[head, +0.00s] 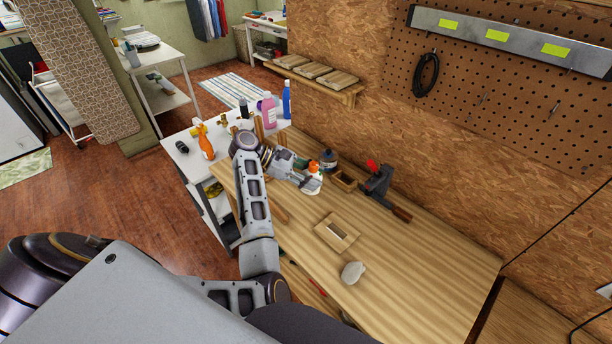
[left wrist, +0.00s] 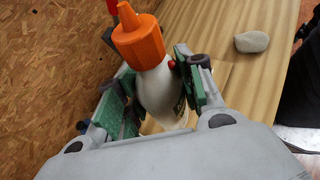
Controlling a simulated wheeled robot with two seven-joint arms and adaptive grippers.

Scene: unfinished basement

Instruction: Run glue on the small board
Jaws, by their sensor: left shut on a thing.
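A white glue bottle (head: 314,173) with an orange cap is between the fingers of my left gripper (head: 308,182), near the back of the wooden workbench. In the left wrist view, my left gripper (left wrist: 153,92) has its green-padded fingers shut on the glue bottle (left wrist: 155,88), one on each side. The orange cap (left wrist: 138,40) points up and away from the gripper. I cannot tell whether the bottle touches the bench. The small board (head: 325,239), with a darker slot or piece at its middle, lies flat on the bench, nearer than the bottle. My right gripper is not in view.
A pale stone-like object (head: 353,272) lies near the small board. A hand plane (head: 378,180), a dark jar (head: 328,158) and a small wooden box (head: 343,181) stand along the back. The bench's (head: 420,270) right part is clear. A white table (head: 188,160) holds several bottles.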

